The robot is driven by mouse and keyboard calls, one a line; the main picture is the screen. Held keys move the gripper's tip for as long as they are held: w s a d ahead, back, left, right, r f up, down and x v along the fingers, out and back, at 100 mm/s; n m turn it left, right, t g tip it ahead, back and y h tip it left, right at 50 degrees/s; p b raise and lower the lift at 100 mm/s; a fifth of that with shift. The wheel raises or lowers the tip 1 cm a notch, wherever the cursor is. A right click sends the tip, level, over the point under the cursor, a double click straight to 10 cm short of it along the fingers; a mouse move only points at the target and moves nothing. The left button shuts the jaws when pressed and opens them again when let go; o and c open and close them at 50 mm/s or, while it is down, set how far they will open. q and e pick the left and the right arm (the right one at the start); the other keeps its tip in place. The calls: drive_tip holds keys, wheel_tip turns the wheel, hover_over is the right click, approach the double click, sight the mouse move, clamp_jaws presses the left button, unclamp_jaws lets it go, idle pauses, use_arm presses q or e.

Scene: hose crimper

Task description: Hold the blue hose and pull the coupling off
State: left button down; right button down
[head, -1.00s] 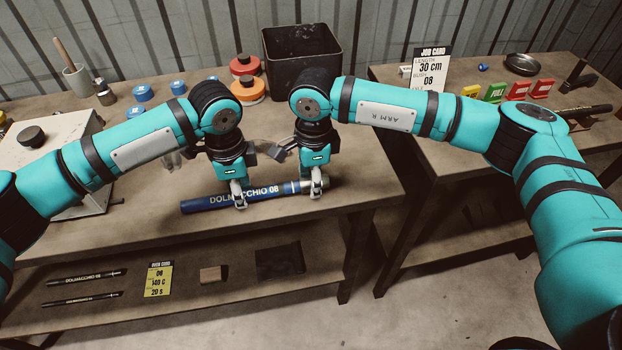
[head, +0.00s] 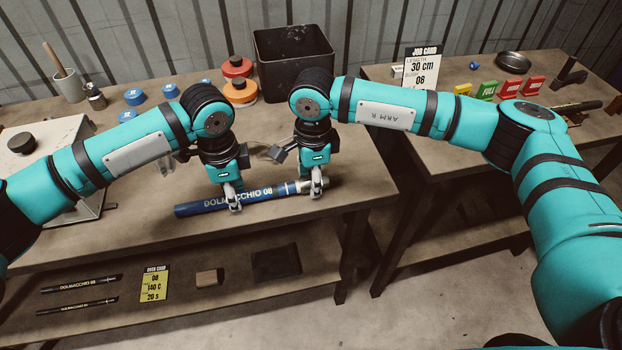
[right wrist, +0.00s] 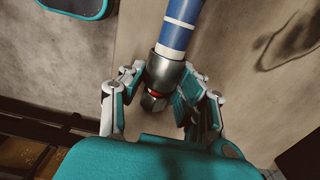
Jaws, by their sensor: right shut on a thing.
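The blue hose (head: 250,195), lettered "DOLMACCHIO 08", lies level along the bench front; whether it touches the top is unclear. My left gripper (head: 233,206) has its fingers closed around the hose, left of the white bands. My right gripper (head: 317,194) is at the hose's right end, shut on the metal coupling. The right wrist view shows the coupling's silver sleeve (right wrist: 165,68) still around the hose end, between the right fingers (right wrist: 155,100). A red ring and a grey end piece show below the sleeve. White bands show on the hose above it.
A black bin (head: 297,75), red and orange pots (head: 240,90) and blue caps (head: 134,97) stand behind the arms. A pale machine (head: 40,150) is at left. The shelf below holds two dark hoses (head: 80,283). A second bench (head: 460,130) is at right.

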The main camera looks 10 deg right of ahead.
sight(327, 176)
use_arm(q)
drive_tip(key=shift+a, duration=0.15)
use_arm(e)
drive_tip(key=shift+d, duration=0.35)
drive_tip(key=shift+d, duration=0.1)
drive_tip(key=shift+d+r, duration=0.1)
drive_tip(key=shift+d, duration=1)
drive_tip(key=shift+r, duration=2.5)
use_arm(q)
drive_tip(key=c, duration=1.1)
unclamp_jaws()
drive_tip(key=shift+r, duration=0.1)
wheel_tip(327, 176, up, 12)
drive_tip(key=shift+f, duration=0.1)
